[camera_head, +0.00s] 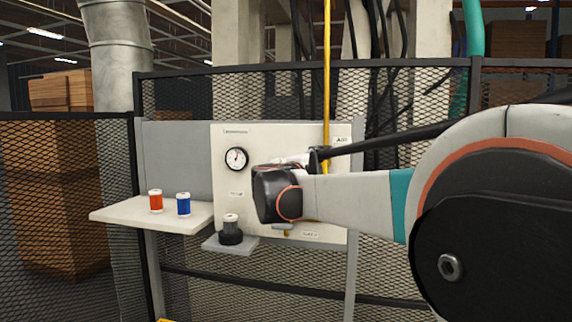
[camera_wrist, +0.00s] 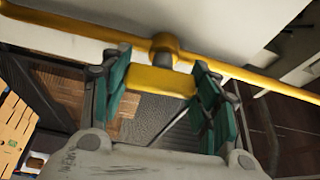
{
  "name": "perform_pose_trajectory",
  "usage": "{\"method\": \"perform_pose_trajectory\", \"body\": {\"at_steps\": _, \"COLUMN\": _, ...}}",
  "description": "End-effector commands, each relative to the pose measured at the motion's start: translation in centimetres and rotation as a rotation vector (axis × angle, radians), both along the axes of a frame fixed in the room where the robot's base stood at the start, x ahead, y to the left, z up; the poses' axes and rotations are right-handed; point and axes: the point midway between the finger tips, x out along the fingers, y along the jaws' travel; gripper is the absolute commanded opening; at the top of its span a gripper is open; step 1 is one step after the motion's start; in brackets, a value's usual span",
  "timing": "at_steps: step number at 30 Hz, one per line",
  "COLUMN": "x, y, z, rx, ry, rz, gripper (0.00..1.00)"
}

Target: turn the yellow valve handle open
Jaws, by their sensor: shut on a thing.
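The yellow valve handle (camera_wrist: 160,82) shows in the wrist view as a flat bar in front of a round yellow valve body on a yellow pipe (camera_wrist: 75,27). The bar lies across the pipe's near side, between the green pads of my gripper (camera_wrist: 161,88). My gripper is shut on the handle, with a pad at each end of it. In the head view my arm and wrist hide the handle and the gripper's fingers. The yellow pipe also shows in the head view (camera_head: 327,75), running down to the panel behind my wrist.
A pale panel (camera_head: 222,150) carries a round gauge (camera_head: 237,158) and several labels. A white shelf (camera_head: 120,215) at left holds a red canister (camera_head: 155,200) and a blue canister (camera_head: 183,204). A dark grey canister (camera_head: 231,228) stands on a small grey ledge. Mesh fencing (camera_head: 60,180) surrounds the panel.

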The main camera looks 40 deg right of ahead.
Motion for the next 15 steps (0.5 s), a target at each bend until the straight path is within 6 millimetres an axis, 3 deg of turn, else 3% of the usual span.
{"method": "perform_pose_trajectory", "body": {"at_steps": 15, "x": -0.04, "y": -0.01, "z": -0.13, "rx": 0.055, "ry": -0.064, "rz": 0.000, "gripper": 0.32}}
